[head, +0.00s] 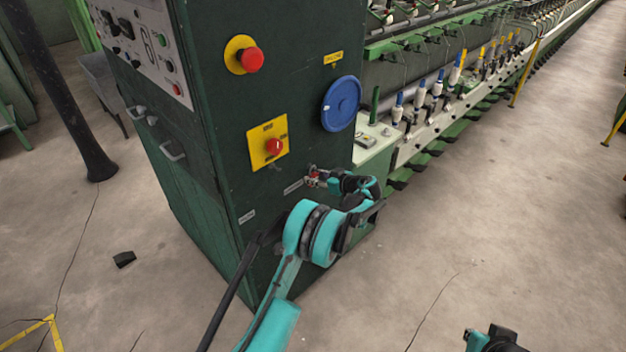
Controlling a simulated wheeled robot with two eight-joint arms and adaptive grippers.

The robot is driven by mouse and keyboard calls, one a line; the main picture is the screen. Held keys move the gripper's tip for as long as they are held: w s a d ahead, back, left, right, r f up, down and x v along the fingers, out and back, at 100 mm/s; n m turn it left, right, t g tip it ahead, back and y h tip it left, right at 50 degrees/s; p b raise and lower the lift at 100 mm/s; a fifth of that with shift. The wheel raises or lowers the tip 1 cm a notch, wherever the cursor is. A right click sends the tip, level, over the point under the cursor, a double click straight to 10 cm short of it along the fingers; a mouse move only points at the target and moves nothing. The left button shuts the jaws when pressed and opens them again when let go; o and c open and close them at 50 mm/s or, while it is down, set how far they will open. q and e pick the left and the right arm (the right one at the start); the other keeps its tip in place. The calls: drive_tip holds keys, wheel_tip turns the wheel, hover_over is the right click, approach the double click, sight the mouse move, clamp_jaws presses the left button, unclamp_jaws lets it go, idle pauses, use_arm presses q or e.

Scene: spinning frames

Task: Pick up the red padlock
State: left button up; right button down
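A small red item, which looks like the red padlock (314,175), is at the lower right of the dark green cabinet's front face. My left gripper (320,179) reaches it from the right, its fingertips at or beside the red item. The fingers partly cover it, and it is too small to tell whether they are closed on it or only around it. Part of my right arm, dark with some teal, shows at the bottom right edge. Its fingers cannot be made out.
A spinning frame with bobbins (437,87) runs off to the upper right. A black column (62,90) stands at left.

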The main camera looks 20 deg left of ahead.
use_arm(q)
drive_tip(key=c, duration=0.3)
drive_tip(key=shift+r, duration=0.1)
drive_tip(key=shift+r, duration=0.25)
drive_tip(key=s+d+p, duration=0.1)
drive_tip(key=s+d, duration=0.2)
drive_tip(key=d, duration=0.5)
drive_tip(key=s+d+p, duration=0.1)
drive_tip(key=s+d, duration=0.3)
drive_tip(key=d, duration=0.4)
drive_tip(key=shift+d+r, duration=0.3)
drive_tip(key=shift+r, duration=0.1)
drive_tip(key=shift+w, duration=0.1)
drive_tip(key=shift+r, duration=0.1)
drive_tip(key=f+v, duration=0.1)
drive_tip(key=v, duration=0.6)
drive_tip(key=shift+d+b, duration=0.3)
drive_tip(key=shift+d, duration=0.2)
idle(0.7)
